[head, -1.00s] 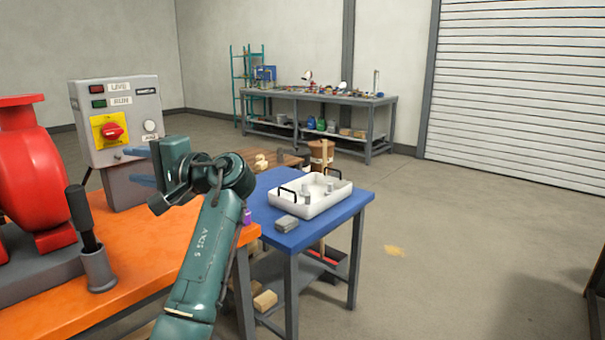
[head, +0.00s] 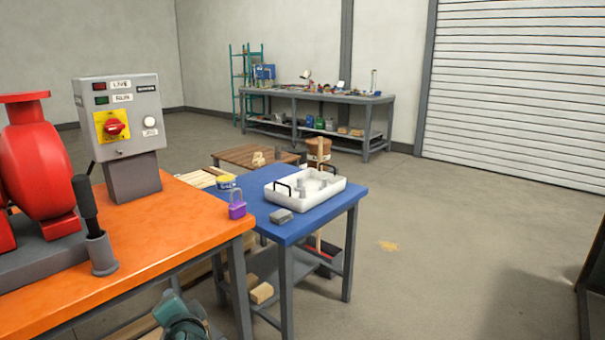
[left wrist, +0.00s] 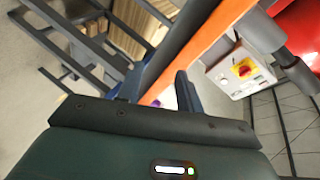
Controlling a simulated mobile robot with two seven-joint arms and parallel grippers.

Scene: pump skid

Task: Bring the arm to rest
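My left arm (head: 185,318) shows only as a teal piece at the bottom edge of the head view, low beside the orange bench. Its gripper is out of the head view. Past the fingers lie the orange bench edge (left wrist: 200,50) and, to the right, the grey control box (left wrist: 240,72). My right gripper is in neither view.
The orange bench (head: 150,225) carries the control box (head: 120,115), a red pump (head: 35,165) and a purple padlock (head: 237,208). A blue table (head: 310,222) holds a white tray (head: 325,200) and a grey block (head: 281,217).

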